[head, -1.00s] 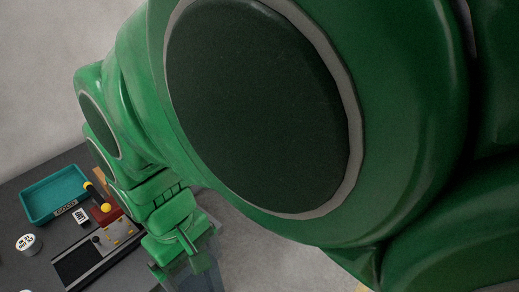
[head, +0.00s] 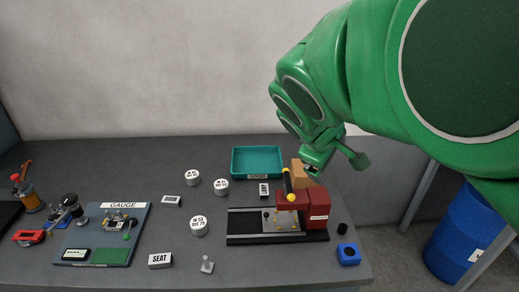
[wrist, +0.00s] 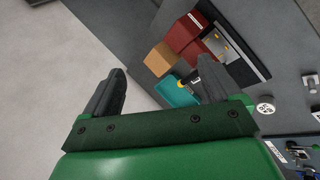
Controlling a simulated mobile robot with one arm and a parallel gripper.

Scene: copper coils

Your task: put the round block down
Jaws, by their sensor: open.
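My gripper (wrist: 160,84) is open in the wrist view, with its two dark fingers wide apart and nothing between them. I cannot tell which thing is the round block. One white round piece (wrist: 265,107) shows in the wrist view, apart from my fingers.
A red-and-black press (head: 318,210) with a yellow-banded lever stands at right; a tan block (head: 298,171) is behind it. A teal tray (head: 257,174) lies at the back. A blue block (head: 348,254) sits front right. A gauge board (head: 142,218) lies left. A blue barrel (head: 463,235) stands beyond.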

